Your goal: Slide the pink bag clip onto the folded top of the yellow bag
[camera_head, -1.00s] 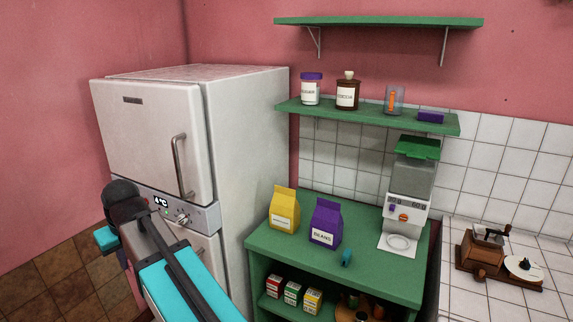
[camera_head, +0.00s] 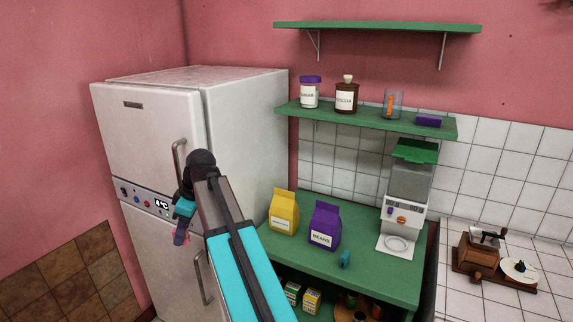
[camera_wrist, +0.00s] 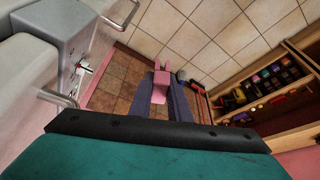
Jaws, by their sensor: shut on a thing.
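The yellow bag (camera_head: 283,212) stands upright with a folded top on the green counter, left of the purple bag. The pink bag clip (camera_wrist: 160,88) is held between the fingers of my gripper in the wrist view. In the head view, my gripper (camera_head: 181,236) is in front of the fridge, left of the yellow bag and apart from it. Only a small pink bit of the clip (camera_head: 187,238) shows there.
The purple beans bag (camera_head: 324,226) stands right beside the yellow bag. A small teal object (camera_head: 345,259) lies in front of it. A dispenser (camera_head: 408,195) stands further right. The fridge (camera_head: 245,140) with protruding handles is close to my arm. A green shelf (camera_head: 375,121) hangs above.

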